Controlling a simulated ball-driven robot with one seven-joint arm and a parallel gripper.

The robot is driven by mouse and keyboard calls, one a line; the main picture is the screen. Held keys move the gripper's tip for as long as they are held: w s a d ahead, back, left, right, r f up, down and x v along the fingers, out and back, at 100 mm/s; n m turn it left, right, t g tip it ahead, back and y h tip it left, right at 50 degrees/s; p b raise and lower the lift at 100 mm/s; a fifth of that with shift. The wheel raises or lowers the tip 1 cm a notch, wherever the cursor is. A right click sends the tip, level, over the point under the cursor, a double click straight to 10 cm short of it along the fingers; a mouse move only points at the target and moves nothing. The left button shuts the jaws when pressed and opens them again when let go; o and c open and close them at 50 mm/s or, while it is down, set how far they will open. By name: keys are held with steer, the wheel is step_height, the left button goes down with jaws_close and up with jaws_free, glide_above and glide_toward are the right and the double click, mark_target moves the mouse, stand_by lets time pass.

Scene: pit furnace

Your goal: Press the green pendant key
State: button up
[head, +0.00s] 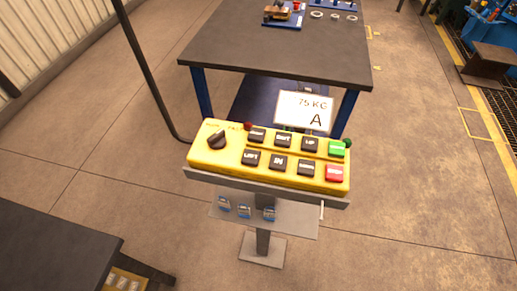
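The yellow pendant box (227,160) stands in the middle of the head view on a grey stand. Its green key (337,149) is at the right end of the upper row. A red key (334,173) is just below it, at the right end of the lower row. Several black keys with white lettering fill the rest of the two rows. A black rotary knob (217,141) is at the left end. A small dark green lamp or knob sits at the box's upper right corner, and a small red one on its top edge. My gripper does not show.
A sign reading "75 KG A" (304,110) stands behind the box. A dark-topped table with blue legs (270,60) is beyond it. A dark surface (50,255) is at lower left. The floor right of the stand is clear.

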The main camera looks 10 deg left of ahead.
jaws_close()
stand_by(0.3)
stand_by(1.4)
